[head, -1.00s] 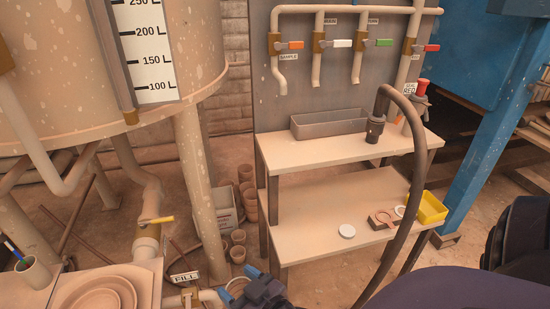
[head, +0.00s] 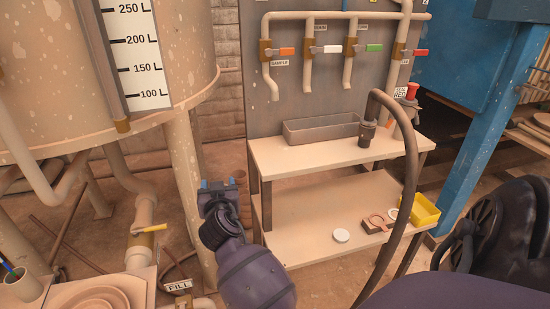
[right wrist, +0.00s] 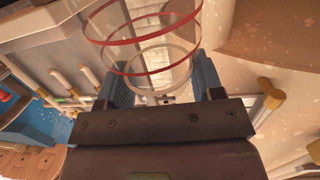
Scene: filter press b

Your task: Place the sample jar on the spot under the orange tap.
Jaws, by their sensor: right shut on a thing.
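My right gripper (head: 219,184) is raised left of the bench, its blue fingers pointing away from me. In the right wrist view, it (right wrist: 163,82) is shut on the sample jar (right wrist: 150,50), which is clear with red and pale rings. The jar can hardly be made out in the head view. The orange tap (head: 287,51) is on the grey panel, labelled SAMPLE, with its spout (head: 273,92) pointing down above the left part of the upper shelf (head: 300,154). No marked spot can be made out there. My left gripper is not in view.
A grey trough (head: 320,129) stands at the back of the upper shelf. A dark nozzle (head: 367,131) and its hose (head: 411,160) are to its right. A white lid (head: 341,236) and yellow bin (head: 425,211) are on the lower shelf. The tank (head: 180,50) is at left.

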